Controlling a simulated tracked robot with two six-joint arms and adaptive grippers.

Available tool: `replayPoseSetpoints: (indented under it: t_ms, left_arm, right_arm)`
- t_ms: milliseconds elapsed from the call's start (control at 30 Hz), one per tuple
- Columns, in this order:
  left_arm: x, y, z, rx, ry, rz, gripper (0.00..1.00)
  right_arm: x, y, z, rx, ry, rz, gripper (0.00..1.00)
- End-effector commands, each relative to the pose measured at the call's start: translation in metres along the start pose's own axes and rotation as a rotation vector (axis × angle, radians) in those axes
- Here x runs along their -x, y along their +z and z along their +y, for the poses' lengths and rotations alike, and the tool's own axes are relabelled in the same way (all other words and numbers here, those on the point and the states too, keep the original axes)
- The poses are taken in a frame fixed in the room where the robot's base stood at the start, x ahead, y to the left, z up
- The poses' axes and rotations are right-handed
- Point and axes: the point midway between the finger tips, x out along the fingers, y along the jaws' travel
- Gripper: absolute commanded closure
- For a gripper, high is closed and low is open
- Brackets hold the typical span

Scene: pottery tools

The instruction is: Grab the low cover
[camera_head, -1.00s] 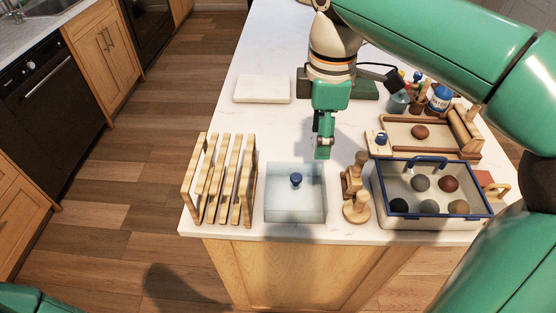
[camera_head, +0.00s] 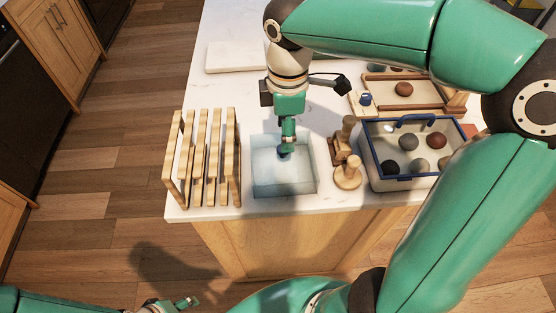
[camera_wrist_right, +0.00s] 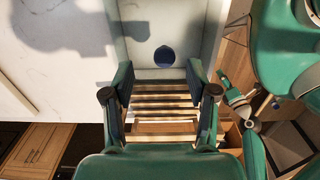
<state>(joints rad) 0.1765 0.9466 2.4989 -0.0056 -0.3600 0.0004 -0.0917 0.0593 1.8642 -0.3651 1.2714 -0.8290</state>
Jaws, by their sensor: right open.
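The low cover (camera_head: 268,182) is a pale, see-through, square box shape with a round blue knob on top. It stands near the counter's front edge, just right of the wooden rack. My right gripper (camera_head: 285,152) is at the knob and mostly hides it in the head view. In the right wrist view the blue knob (camera_wrist_right: 164,57) shows between and just beyond the two open fingers (camera_wrist_right: 160,75), with nothing gripped. My left gripper (camera_head: 185,302) is low at the bottom edge of the head view, away from the cover; its finger opening is too small to judge.
The slatted wooden rack (camera_head: 203,160) stands close left of the cover. Wooden stamps (camera_head: 348,172) stand close right, then a blue-rimmed bin (camera_head: 365,150) with several balls. A pale slab (camera_head: 235,56) lies behind. The counter between slab and cover is clear.

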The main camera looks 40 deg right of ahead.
Motion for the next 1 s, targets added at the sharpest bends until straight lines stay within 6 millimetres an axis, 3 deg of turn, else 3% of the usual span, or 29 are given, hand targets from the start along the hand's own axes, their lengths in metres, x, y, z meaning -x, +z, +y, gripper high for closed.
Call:
replayPoseSetpoints:
  t_ms: [167, 500, 767, 1000]
  left_arm:
    - [0.001, 0.0, 0.001, 0.0, 0.0, 0.0, 0.4]
    - [0.004, 0.0, 0.002, 0.0, 0.0, 0.0, 0.4]
    - [0.004, 0.0, 0.002, 0.0, 0.0, 0.0, 0.4]
    - [0.004, 0.0, 0.002, 0.0, 0.0, 0.0, 0.4]
  right_arm:
    - [-0.01, -0.001, -0.001, 0.0, -0.002, -0.002, 0.42]
    - [-0.052, -0.006, -0.004, -0.003, -0.002, -0.001, 0.42]
    - [-0.054, -0.006, -0.003, -0.002, 0.001, 0.0, 0.42]
    - [-0.055, -0.006, -0.003, -0.002, 0.0, 0.0, 0.8]
